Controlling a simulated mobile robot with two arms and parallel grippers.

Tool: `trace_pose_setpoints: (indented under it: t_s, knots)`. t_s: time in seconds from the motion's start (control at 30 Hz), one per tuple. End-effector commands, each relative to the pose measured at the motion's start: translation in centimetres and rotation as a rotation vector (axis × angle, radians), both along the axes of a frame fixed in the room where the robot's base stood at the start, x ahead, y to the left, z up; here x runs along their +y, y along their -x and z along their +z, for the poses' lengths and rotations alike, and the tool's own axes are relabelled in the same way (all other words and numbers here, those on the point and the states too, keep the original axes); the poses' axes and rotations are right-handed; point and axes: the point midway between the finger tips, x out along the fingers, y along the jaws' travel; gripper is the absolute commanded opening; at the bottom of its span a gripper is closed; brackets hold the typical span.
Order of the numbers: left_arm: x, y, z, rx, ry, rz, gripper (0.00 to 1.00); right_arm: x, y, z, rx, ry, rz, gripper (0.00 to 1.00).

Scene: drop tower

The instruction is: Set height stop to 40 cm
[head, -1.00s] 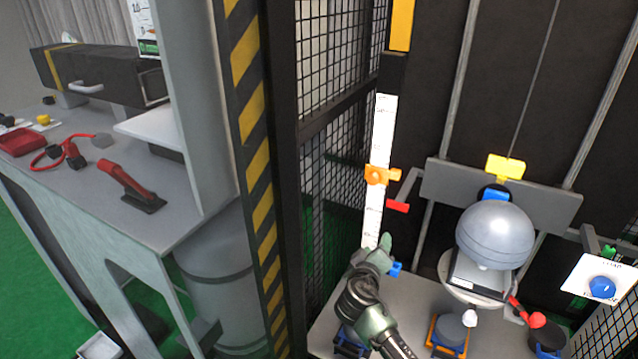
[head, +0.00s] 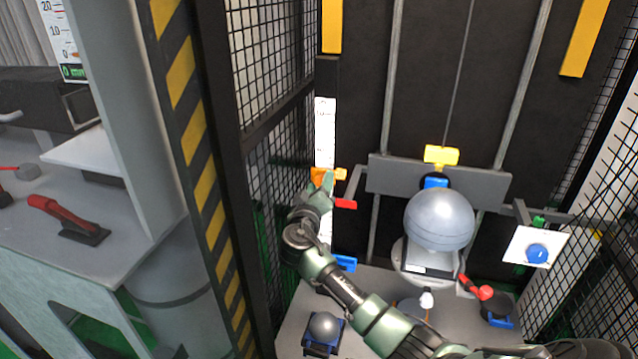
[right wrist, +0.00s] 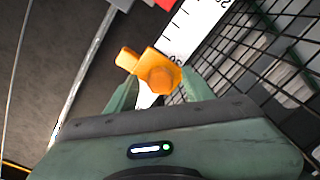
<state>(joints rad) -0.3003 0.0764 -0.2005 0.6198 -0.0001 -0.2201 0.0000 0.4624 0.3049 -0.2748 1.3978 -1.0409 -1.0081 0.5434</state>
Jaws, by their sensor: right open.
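The orange height stop (head: 340,174) sits on the white vertical scale (head: 325,130) at the left of the tower. In the right wrist view the stop (right wrist: 152,72) shows its knob between my finger tips, with the scale (right wrist: 196,32) behind it. Its printed numbers are too small or cut off to read surely. My right gripper (head: 321,184) is open, with its fingertips at the stop; in the wrist view the fingers (right wrist: 160,92) stand on either side of its near part. I cannot tell whether they touch it. My left gripper is not in view.
A grey ball (head: 439,220) stands under the grey crossbar (head: 385,176) with a yellow block (head: 441,155). A red pointer (head: 345,204) lies just right of the scale. Wire mesh (head: 270,70) and a striped post (head: 190,130) bound the left side.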

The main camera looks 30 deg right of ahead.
Motion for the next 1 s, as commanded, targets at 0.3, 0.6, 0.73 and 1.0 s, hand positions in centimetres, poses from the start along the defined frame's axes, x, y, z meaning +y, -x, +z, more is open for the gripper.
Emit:
trace_pose_setpoints:
  t_s: [0.3, 0.6, 0.73, 1.0]
  knots:
    - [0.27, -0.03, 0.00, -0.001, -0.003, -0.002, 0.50, -0.06, -0.08, -0.04, 0.000, 0.000, 0.001, 0.32]
    - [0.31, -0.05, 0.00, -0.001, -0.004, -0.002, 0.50, -0.02, -0.07, -0.05, 0.001, -0.001, 0.001, 0.00]
    - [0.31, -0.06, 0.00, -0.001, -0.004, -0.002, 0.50, -0.01, -0.08, -0.05, 0.000, 0.000, 0.002, 0.00]
    - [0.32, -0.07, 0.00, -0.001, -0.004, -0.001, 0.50, 0.01, -0.09, -0.06, 0.000, 0.000, 0.002, 0.00]
